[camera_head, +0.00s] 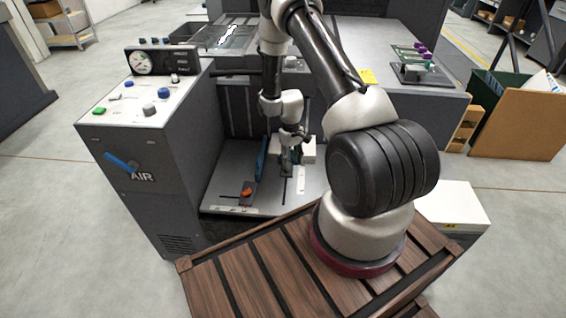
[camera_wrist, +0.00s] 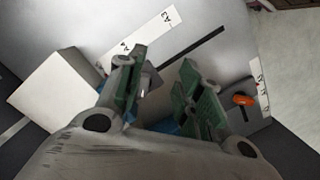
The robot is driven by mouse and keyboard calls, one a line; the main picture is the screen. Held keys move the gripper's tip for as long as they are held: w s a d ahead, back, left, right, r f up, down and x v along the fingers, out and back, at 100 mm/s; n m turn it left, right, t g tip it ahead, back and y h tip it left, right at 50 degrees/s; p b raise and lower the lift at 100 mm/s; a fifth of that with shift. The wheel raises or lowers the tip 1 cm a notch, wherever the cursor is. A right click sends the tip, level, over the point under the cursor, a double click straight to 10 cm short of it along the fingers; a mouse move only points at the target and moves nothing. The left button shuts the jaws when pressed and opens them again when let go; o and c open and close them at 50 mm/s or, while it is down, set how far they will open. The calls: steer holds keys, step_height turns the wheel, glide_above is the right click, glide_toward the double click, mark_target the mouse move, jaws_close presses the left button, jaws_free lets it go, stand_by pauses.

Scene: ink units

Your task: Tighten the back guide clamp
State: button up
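My gripper (camera_head: 291,152) is low over the grey feed table, beside the white block. In the wrist view, its two green-padded fingers (camera_wrist: 166,82) stand apart with a gap between them. A small grey metal piece (camera_wrist: 148,80) shows beside the left finger; I cannot tell whether it is part of the back guide clamp or whether the finger touches it. A blue guide (camera_head: 262,158) stands on the table left of my gripper; some blue (camera_wrist: 165,126) shows low between the fingers. An orange knob (camera_head: 247,191) on a dark block sits nearer the table's front; it also shows in the wrist view (camera_wrist: 243,100).
A white block (camera_head: 308,149) stands close to my gripper. A scale strip marked A4 and A3 (camera_wrist: 145,38) and a dark slot (camera_wrist: 194,58) lie on the table. The AIR control cabinet (camera_head: 150,170) walls the left side. A wooden pallet (camera_head: 240,275) is in front.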

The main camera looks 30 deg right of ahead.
steer(key=shift+n+t, duration=0.3)
steer(key=shift+t, duration=0.5)
steer(key=w, duration=0.4)
steer(key=shift+d+r, duration=0.2)
steer(key=shift+d, duration=0.05)
step_height(320, 180, down, 8)
steer(key=shift+r, duration=0.25)
jaws_close()
